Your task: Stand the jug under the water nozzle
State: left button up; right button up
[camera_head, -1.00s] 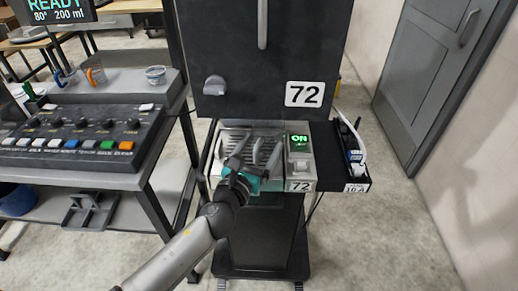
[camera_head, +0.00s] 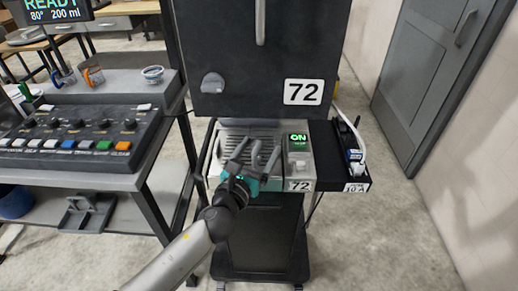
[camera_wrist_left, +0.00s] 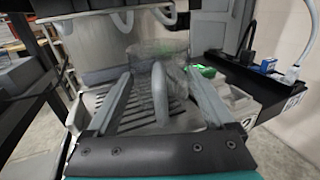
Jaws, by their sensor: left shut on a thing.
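My left gripper (camera_head: 255,160) is over the front of the slotted metal drip tray (camera_head: 232,140) of dispenser 72. It is shut on the jug, whose grey handle (camera_wrist_left: 160,95) stands between the two fingers in the left wrist view. The jug's clear body is hard to make out beyond the handle, and I cannot tell whether its base touches the tray. The dispenser's black front panel (camera_head: 240,85) hangs above and behind the gripper. The water nozzle cannot be made out. My right gripper is out of view.
A small box with a green ON display (camera_head: 297,142) stands right of the tray, with a black side shelf (camera_head: 340,165) beyond it. At left, a button console (camera_head: 75,135) sits on a bench with several cups. A grey door (camera_head: 430,75) stands at the right.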

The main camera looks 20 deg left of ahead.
pick_arm(q)
jog(key=shift+f, duration=0.2)
jog(key=o, duration=1.4)
jog(key=shift+s, duration=0.1)
jog(key=shift+s+a+b, duration=0.2)
jog(key=shift+s+b, duration=0.3)
jog(key=shift+s, duration=2)
jog(key=shift+s+a+b, duration=0.15)
jog(key=shift+s+b, duration=0.3)
jog(key=shift+s, duration=2.05)
jog(key=shift+s+a+b, duration=0.2)
jog(key=shift+s+b, duration=0.3)
jog(key=shift+s, duration=2)
